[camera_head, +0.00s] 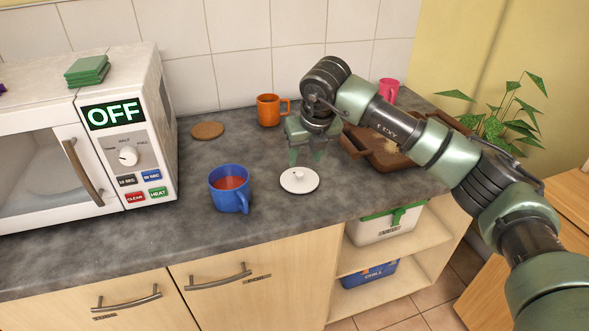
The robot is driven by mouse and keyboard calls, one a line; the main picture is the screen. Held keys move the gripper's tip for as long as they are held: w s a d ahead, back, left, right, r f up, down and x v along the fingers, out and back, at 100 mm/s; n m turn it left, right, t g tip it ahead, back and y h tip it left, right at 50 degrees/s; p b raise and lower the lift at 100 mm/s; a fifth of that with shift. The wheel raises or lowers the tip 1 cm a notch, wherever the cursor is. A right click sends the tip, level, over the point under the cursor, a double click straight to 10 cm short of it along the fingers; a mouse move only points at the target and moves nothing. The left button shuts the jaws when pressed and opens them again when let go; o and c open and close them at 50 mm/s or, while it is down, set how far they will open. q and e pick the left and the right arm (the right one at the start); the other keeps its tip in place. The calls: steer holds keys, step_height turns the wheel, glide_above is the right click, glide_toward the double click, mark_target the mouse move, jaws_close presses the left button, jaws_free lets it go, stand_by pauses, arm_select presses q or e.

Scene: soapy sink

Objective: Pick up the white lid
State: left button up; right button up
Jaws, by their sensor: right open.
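The white lid (299,181) lies flat on the grey countertop, its small round knob facing up. My right gripper (306,157) hangs just above and behind the lid, fingers pointing down. It is open and empty, with a visible gap between it and the lid. My right arm reaches in from the right side of the view. My left gripper does not show.
A blue mug (229,190) with reddish liquid stands left of the lid. An orange mug (268,110), a cork coaster (207,130) and a pink mug (388,88) are farther back. A brown wooden tray (377,150) sits right. A microwave (131,155) fills the left.

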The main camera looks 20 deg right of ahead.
mark_target(300, 173)
steer(key=shift+w+f, duration=0.2)
steer(key=shift+f, duration=0.2)
steer(key=shift+p+x, duration=0.65)
steer(key=shift+x, duration=0.45)
steer(key=p+x, duration=0.1)
steer(key=x, duration=0.2)
steer(key=shift+w+a+f, duration=0.1)
steer(key=shift+w+f, duration=0.1)
steer(key=shift+f, duration=0.15)
steer(key=shift+w+f, duration=0.1)
steer(key=shift+f, duration=0.1)
steer(key=c, duration=0.8)
jaws_close()
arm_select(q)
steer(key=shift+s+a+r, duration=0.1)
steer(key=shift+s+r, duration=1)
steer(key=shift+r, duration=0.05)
